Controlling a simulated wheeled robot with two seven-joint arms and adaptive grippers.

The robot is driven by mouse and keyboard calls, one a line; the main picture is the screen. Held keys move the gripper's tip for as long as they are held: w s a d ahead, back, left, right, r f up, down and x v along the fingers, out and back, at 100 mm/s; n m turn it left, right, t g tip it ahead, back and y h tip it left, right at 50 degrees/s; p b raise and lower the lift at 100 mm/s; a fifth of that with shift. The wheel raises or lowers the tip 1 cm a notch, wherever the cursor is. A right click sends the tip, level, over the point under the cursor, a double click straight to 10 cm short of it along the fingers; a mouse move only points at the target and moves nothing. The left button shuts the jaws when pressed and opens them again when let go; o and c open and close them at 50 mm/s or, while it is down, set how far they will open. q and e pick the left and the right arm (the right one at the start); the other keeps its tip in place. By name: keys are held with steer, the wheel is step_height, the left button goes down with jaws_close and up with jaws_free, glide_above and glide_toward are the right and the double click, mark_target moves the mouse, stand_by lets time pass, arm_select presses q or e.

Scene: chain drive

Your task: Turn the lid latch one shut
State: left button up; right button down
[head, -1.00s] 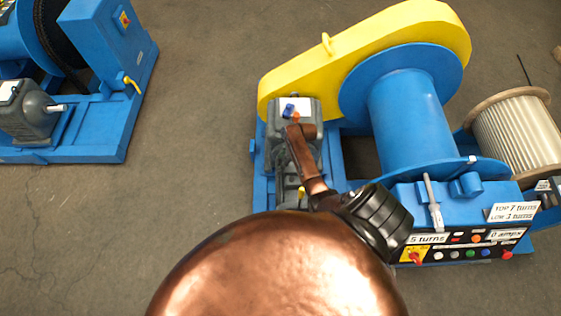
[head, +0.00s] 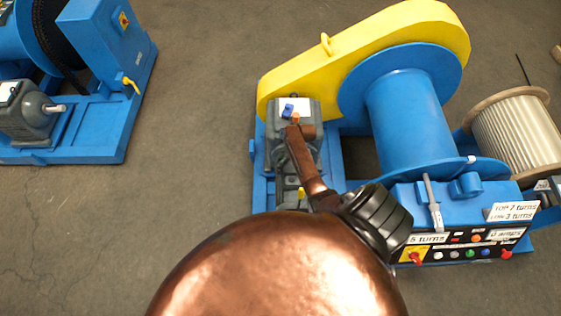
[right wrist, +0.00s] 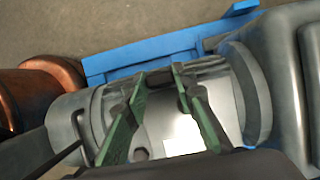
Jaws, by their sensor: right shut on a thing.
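The blue winch machine with the yellow chain cover (head: 370,45) stands right of centre in the head view. My right gripper shows in the right wrist view (right wrist: 166,76), with two green-padded fingers reaching over a grey cylindrical housing (right wrist: 232,95). A small dark piece lies between its fingertips, and the fingers are shut on it. I cannot make out for sure that this is lid latch one. In the head view my copper right arm covers the gripper's work area beside the grey gearbox (head: 312,108). A small blue part (head: 287,109) and an orange one sit by the arm's end. My left gripper is not in view.
A control panel (head: 460,250) with buttons and labels is at the machine's front right. A cable reel (head: 510,125) stands at the right. A second blue machine (head: 95,125) stands at the left, with bare floor (head: 200,100) between. A blue rail (right wrist: 130,65) runs behind the housing.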

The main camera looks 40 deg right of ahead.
steer(key=shift+n, duration=0.3)
steer(key=shift+w+r+n+g+p, duration=0.15)
steer(key=shift+n+g+p, duration=0.35)
steer(key=shift+n, duration=0.4)
steer(key=shift+n+g+y, duration=0.3)
steer(key=shift+n, duration=0.5)
steer(key=shift+w+n+g, duration=0.1)
steer(key=shift+n+g, duration=0.2)
steer(key=shift+n, duration=0.7)
steer(key=n+g, duration=0.1)
steer(key=n, duration=0.1)
steer(key=shift+a+n, duration=0.1)
steer(key=shift+n, duration=0.2)
steer(key=n+b, duration=0.1)
steer(key=n+g, duration=0.1)
steer(key=n, duration=0.1)
steer(key=shift+w+a+f+n+b, duration=0.1)
steer(key=shift+w+f+n+b, duration=0.1)
steer(key=shift+n+b, duration=0.15)
steer(key=n+g+b, duration=0.1)
steer(key=n, duration=0.2)
steer(key=shift+a+g, duration=0.15)
steer(key=shift+g, duration=0.15)
steer(key=shift+n+g+h+b, duration=0.35)
steer(key=shift+n+h, duration=0.25)
steer(key=shift+n, duration=0.65)
steer(key=shift+a, duration=0.1)
